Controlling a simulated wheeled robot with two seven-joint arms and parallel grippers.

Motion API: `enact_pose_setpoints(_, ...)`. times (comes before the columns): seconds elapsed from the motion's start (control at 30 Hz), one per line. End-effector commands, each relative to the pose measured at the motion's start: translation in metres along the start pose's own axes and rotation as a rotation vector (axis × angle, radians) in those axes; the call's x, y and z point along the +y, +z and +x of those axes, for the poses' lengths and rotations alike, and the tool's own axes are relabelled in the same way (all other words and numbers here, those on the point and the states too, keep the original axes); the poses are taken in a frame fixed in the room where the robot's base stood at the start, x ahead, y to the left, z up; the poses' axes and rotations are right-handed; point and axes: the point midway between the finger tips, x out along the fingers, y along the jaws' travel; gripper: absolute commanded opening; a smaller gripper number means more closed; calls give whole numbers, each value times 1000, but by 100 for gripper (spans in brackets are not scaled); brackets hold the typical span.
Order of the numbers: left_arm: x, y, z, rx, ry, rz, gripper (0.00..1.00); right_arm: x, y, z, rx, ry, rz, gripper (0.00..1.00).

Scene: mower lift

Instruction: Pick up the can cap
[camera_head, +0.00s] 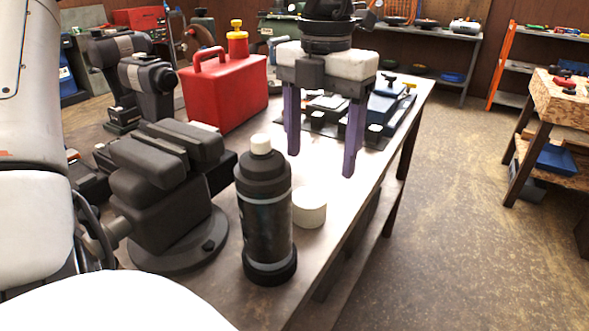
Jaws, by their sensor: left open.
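The can cap (309,207) is a small off-white cylinder standing on the workbench near its right edge. It is just right of a dark spray can (265,215) with a white nozzle top, which stands upright. My left gripper (321,162) points down above the bench, behind the cap in the picture. Its two purple fingers are wide apart with nothing between them. The fingertips show higher in the picture than the cap and appear apart from it. My right gripper is not in view.
A black vise (165,200) stands left of the can. Behind it are a red fuel can (225,92) and power tools (148,85). A blue tool (388,108) lies beyond my gripper. The workbench's (318,240) right edge runs close to the cap, with open floor beyond.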

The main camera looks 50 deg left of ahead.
Motion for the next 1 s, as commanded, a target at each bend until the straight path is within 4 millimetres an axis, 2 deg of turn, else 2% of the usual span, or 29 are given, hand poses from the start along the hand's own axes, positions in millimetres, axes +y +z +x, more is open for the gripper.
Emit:
enact_pose_setpoints(0.33,3,-2,46,4,0,-5,70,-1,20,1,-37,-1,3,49)
enact_pose_setpoints(0.47,4,-3,58,4,0,-6,70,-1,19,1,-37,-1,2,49)
enact_pose_setpoints(0.7,7,-5,94,4,0,-5,70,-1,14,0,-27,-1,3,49)
enact_pose_setpoints(0.8,7,-4,100,2,-1,-6,70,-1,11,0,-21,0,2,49)
enact_pose_setpoints(1.0,7,-4,101,0,0,-6,70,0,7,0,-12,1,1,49)
